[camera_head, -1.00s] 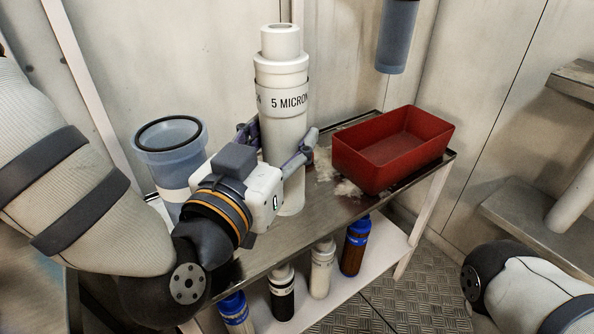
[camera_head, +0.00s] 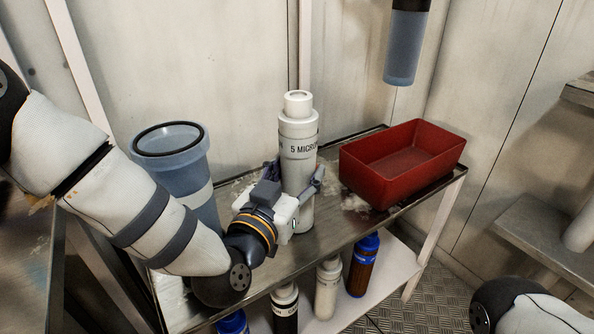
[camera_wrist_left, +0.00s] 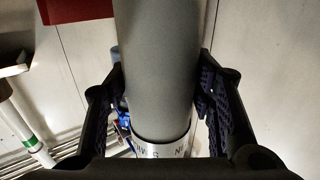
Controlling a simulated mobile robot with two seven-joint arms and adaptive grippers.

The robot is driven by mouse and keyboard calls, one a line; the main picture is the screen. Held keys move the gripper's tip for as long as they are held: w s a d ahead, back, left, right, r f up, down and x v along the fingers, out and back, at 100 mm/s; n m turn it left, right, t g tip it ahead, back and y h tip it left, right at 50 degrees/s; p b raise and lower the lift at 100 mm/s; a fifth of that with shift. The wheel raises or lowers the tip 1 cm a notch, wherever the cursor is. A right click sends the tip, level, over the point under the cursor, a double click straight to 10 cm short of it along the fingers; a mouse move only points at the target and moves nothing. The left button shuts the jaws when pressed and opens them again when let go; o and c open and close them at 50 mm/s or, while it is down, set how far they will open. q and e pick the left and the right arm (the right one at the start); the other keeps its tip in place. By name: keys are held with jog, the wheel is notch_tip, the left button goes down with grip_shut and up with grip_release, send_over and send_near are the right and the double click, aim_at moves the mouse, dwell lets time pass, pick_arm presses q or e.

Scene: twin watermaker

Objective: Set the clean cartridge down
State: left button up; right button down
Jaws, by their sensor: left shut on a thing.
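The clean cartridge (camera_head: 299,150) is a tall white cylinder with a narrower top and "5 MICRON" lettering. It stands upright over the metal bench (camera_head: 345,232), between the blue housing and the red bin. My left gripper (camera_head: 297,188) is shut around its lower body. The cartridge's lower end is at or just above the bench top; I cannot tell whether it touches. In the left wrist view the cartridge (camera_wrist_left: 158,60) fills the space between the two dark fingers (camera_wrist_left: 160,90). Of my right arm only a part shows at the lower right; its gripper is out of view.
An open blue housing (camera_head: 176,170) stands left of the cartridge, close to my left arm. A red bin (camera_head: 376,185) sits on the bench to the right, with pale residue beside it. Several bottles stand on the lower shelf (camera_head: 395,262). A blue-grey housing (camera_head: 402,60) hangs above.

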pick_arm(q)
jog(key=o, duration=1.3)
jog(key=shift+c, duration=0.2)
jog(key=p+v, duration=0.1)
jog(key=v, duration=1.1)
jog(key=shift+r, duration=0.15)
jog(key=shift+d, duration=0.1)
